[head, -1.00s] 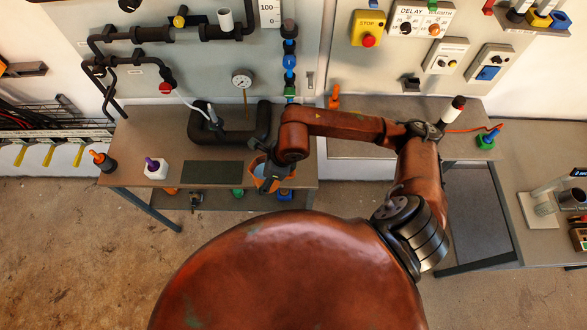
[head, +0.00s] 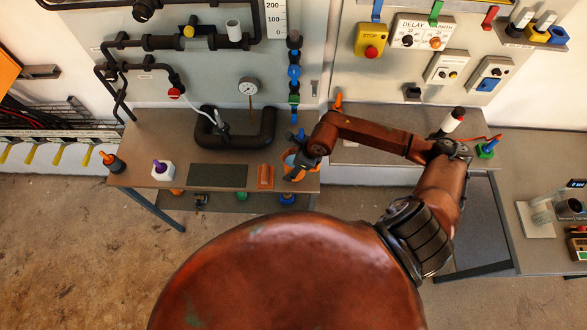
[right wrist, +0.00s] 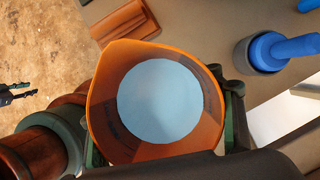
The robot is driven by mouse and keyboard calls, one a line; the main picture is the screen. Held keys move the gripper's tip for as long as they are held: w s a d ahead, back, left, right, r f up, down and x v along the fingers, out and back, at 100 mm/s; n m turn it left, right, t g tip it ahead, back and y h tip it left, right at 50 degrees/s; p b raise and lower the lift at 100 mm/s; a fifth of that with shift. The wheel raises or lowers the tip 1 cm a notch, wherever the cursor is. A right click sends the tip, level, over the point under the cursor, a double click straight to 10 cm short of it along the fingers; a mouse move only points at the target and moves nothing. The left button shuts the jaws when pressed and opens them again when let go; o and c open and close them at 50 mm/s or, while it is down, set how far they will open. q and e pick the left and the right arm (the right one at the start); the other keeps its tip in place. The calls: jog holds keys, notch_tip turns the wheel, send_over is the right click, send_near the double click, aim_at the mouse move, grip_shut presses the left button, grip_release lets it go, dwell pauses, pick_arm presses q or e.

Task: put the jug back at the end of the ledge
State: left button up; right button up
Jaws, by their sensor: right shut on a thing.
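The jug (head: 291,163) is orange with light blue contents. It is in my right gripper (head: 303,161), over the right end of the left table's ledge. In the right wrist view the jug (right wrist: 98,112) is seen from above, its open mouth facing the camera, with a dark green finger on each side. The jug's base is hidden, so I cannot tell whether it touches the ledge (head: 136,136). My left gripper is not in the head view.
A dark mat (head: 218,176), a white hexagonal block with a purple knob (head: 162,169) and an orange-topped piece (head: 112,162) stand further left. A thick black pipe loop (head: 267,128) is behind. A blue-handled piece in a grey cup (right wrist: 258,58) is close to the jug.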

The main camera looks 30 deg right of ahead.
jog(key=shift+w+d+f, duration=0.1)
jog(key=shift+d+f, duration=0.3)
jog(key=shift+f, duration=0.1)
notch_tip(320, 180, down, 2)
jog(key=shift+f+p, duration=0.1)
jog(key=shift+p, duration=0.4)
jog(key=shift+f, duration=0.45)
jog(key=o, duration=1.6)
jog(key=shift+d, duration=0.1)
jog(key=b+v, duration=0.1)
jog(key=v, duration=1.1)
jog(key=shift+b, duration=0.4)
